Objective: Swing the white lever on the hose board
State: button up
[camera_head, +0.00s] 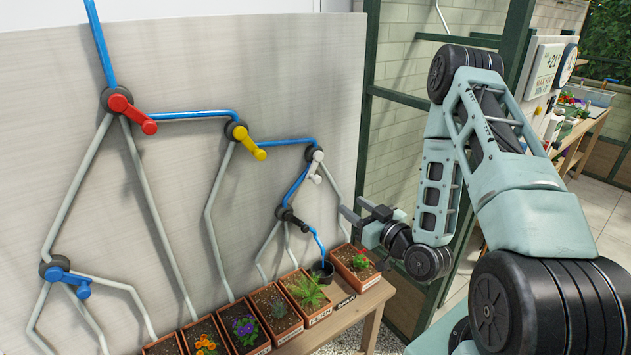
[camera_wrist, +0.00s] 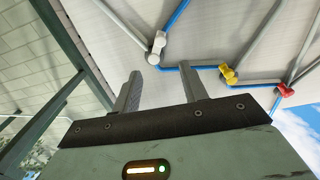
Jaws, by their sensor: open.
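The white lever (camera_head: 316,168) sits on a dark round hub high on the right side of the hose board (camera_head: 180,165). Its handle points down. In the wrist view the white lever (camera_wrist: 157,44) shows beyond the fingertips, roughly between the two fingers and apart from them. My gripper (camera_head: 352,210) is open and empty, to the right of and below the white lever, in front of the board's right edge. In the wrist view both fingers of my gripper (camera_wrist: 163,88) stand wide apart with nothing between them.
Red (camera_head: 130,112), yellow (camera_head: 246,140), blue (camera_head: 68,277) and black (camera_head: 291,216) levers are also on the board. Blue tubing runs from red through yellow and white to black, ending at a black pot (camera_head: 322,272). Planters (camera_head: 265,305) line the bench below. A green frame post (camera_head: 368,110) stands right.

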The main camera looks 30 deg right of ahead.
jog(key=b, duration=0.7)
send_near(319, 181)
jog(key=w+b, duration=0.1)
jog(key=b, duration=0.3)
jog(key=w+b, duration=0.1)
jog(key=b, duration=0.3)
jog(key=shift+w+f, duration=0.1)
jog(key=shift+f, duration=0.2)
jog(key=shift+a+b, duration=0.1)
jog(key=shift+b, duration=0.35)
jog(key=w, duration=0.3)
jog(key=w+p, duration=0.1)
jog(key=w, duration=0.2)
jog(key=w+p, duration=0.1)
jog(key=w, duration=0.2)
jog(key=shift+a+r, duration=0.15)
jog(key=shift+r, duration=0.1)
